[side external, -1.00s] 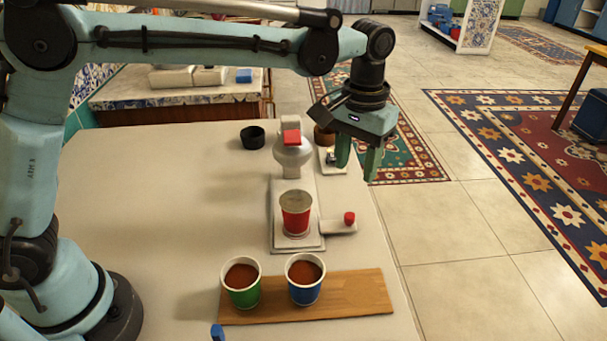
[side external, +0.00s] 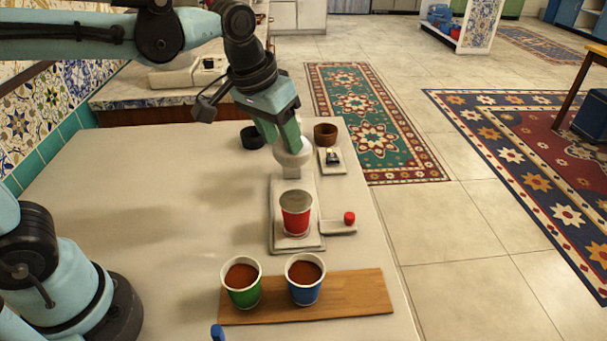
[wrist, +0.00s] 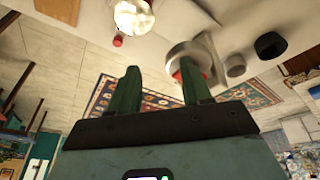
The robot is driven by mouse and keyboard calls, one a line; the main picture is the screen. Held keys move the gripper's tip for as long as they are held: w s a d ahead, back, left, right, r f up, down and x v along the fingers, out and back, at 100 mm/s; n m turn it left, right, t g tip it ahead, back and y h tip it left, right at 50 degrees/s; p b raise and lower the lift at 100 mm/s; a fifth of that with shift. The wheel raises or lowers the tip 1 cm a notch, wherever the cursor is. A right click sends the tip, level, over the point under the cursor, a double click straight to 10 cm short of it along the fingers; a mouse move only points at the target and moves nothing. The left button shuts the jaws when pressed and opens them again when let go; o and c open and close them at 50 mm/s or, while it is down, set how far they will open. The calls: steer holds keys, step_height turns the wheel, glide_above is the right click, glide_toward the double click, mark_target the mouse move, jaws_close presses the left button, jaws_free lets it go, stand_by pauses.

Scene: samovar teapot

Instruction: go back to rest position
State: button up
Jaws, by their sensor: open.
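My gripper (side external: 284,132) is open and empty, high in the side view and in front of the samovar's upper part. Its two green fingers also show in the wrist view (wrist: 160,84), apart with nothing held between them. The pale samovar (side external: 293,163) stands on the table, its top hidden by my gripper. A red cup (side external: 296,215) stands upright on the base below it. A green cup (side external: 242,287) and a blue cup (side external: 305,284), both with brown contents, stand on a wooden board (side external: 364,293).
A red knob (side external: 349,217) on a pale piece is right of the red cup. A black bowl (side external: 252,138), a brown bowl (side external: 325,134) and a small pale box (side external: 331,161) are at the back of the table. The table's left middle (side external: 150,200) is clear.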

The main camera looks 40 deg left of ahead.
steer(key=s+a+f+t, duration=0.3)
steer(key=s+a+f, duration=0.1)
steer(key=s+a, duration=0.3)
steer(key=shift+s+t+y, duration=0.3)
steer(key=shift+s, duration=0.3)
